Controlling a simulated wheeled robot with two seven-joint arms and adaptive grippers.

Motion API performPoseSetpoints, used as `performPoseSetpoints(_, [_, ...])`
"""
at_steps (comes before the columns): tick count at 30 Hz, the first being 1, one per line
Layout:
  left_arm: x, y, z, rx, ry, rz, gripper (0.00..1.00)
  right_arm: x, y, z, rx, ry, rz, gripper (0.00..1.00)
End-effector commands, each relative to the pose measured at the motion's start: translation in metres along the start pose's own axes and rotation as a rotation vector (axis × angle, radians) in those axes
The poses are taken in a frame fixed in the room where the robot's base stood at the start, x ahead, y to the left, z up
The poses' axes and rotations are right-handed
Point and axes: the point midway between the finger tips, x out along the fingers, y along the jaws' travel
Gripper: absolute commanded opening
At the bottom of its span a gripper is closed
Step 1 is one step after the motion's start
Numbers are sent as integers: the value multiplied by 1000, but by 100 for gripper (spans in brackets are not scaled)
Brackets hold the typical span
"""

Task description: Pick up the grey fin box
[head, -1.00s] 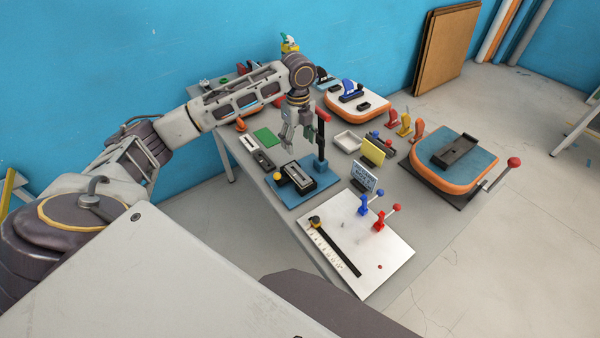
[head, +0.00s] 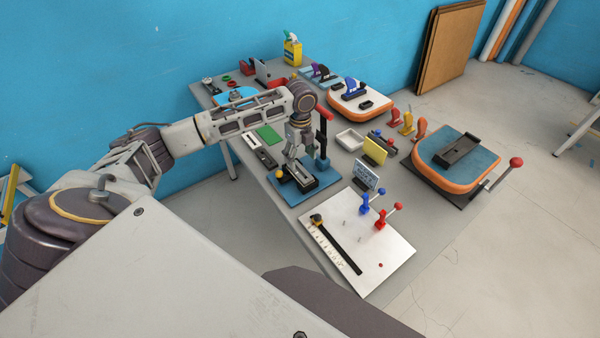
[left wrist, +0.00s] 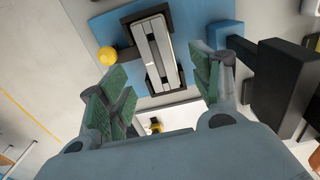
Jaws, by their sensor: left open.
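The grey fin box (head: 303,176), a pale grey slotted block, lies in a black holder on a blue base plate (head: 284,190). In the left wrist view the box (left wrist: 154,52) shows lengthwise, framed by the black holder, with a yellow ball (left wrist: 107,56) beside it. My left gripper (head: 295,153) is above the holder and partly hides the box in the head view. In the left wrist view its green-padded fingers (left wrist: 160,85) are spread to either side of the box's near end, with nothing between them. My right gripper is not in view.
A red-handled upright post (head: 323,135) stands on the blue base, close right of my gripper. A yellow card (head: 375,150) and a white board (head: 365,245) with red and blue clamps are farther right. An orange-edged board (head: 456,165) stands beyond.

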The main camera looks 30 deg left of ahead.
Motion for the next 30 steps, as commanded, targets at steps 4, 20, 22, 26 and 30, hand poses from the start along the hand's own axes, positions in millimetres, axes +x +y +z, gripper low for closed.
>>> performPoseSetpoints(4, [8,0,0,1,0,1,64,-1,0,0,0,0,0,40])
performPoseSetpoints(20, [17,2,-2,2,1,2,64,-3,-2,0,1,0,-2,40])
performPoseSetpoints(22, [24,3,-2,1,1,3,64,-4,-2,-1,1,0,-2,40])
performPoseSetpoints(26, [38,4,-3,1,0,3,64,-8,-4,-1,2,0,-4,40])
performPoseSetpoints(30, [53,4,-3,2,1,1,64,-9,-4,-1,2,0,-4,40])
